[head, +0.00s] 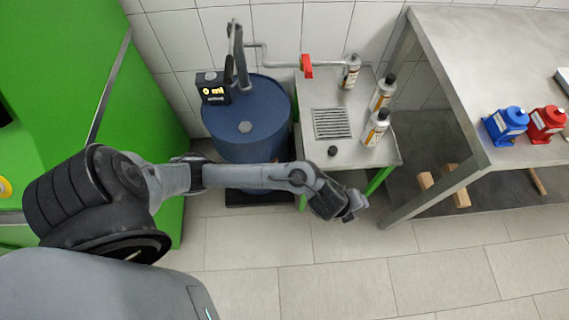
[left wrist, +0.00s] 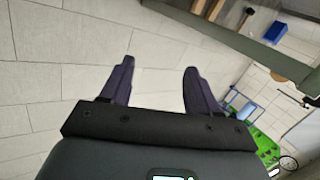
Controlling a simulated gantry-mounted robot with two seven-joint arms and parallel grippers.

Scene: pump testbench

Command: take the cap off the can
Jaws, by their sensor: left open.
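Three white-and-orange cans stand upright on the small steel table (head: 348,157) in the head view. One can (head: 351,72) is at the back by the pipe, one can (head: 383,93) is at the right, and the front can (head: 376,129) is nearest me. The right and front cans have dark tops. A small black round piece (head: 332,151), which looks like a cap, lies near the table's front edge. My left gripper (head: 357,206) is in front of and below the table edge, apart from the cans. In the left wrist view the gripper (left wrist: 158,68) is open and empty over floor tiles.
A blue drum (head: 246,145) with a pump and a black display box (head: 213,88) stands left of the table. A drain grate (head: 332,123) is in the tabletop.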

